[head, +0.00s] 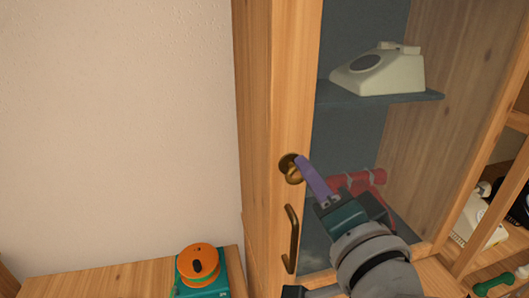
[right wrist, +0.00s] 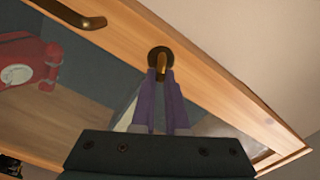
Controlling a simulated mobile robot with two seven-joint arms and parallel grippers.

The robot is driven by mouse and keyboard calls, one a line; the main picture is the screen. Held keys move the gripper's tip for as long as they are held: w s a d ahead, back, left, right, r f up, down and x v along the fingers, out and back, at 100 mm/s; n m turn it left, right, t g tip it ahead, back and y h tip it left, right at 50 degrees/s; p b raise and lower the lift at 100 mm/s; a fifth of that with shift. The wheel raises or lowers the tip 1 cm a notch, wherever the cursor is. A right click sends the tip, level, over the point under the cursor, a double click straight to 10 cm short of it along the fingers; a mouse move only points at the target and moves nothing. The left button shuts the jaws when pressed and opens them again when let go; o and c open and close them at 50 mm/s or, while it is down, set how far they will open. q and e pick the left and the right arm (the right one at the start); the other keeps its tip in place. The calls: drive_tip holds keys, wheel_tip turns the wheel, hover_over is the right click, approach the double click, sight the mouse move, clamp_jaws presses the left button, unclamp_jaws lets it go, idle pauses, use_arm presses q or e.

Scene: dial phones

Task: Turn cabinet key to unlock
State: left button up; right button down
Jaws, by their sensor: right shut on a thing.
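The brass cabinet key (right wrist: 163,62) sits in its round lock on the wooden door frame; it also shows in the head view (head: 291,168). My right gripper (head: 300,162) reaches it from the lower right. In the right wrist view, its two purple fingers (right wrist: 161,74) are close together on either side of the key, shut on it. The fingers partly hide the key. The cabinet door (head: 291,110) has a glass pane and appears shut.
A dark bronze door handle (head: 291,238) stands out below the lock, close to my right arm. Behind the glass are a cream phone (head: 378,70) on a shelf and a red phone (right wrist: 27,62) lower down. An orange and teal phone (head: 202,270) stands on the low wooden surface at left.

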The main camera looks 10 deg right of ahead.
drive_tip(key=m, duration=0.2)
drive_tip(key=m+b, duration=0.1)
drive_tip(key=m, duration=0.1)
drive_tip(key=shift+f, duration=0.3)
drive_tip(key=shift+m, duration=0.8)
drive_tip(key=shift+f+b, duration=0.1)
drive_tip(key=shift+b, duration=0.2)
drive_tip(key=c, duration=0.9)
unclamp_jaws()
drive_tip(key=s, duration=0.3)
drive_tip(key=s+b, duration=0.1)
drive_tip(key=s, duration=0.6)
drive_tip(key=shift+d, duration=0.25)
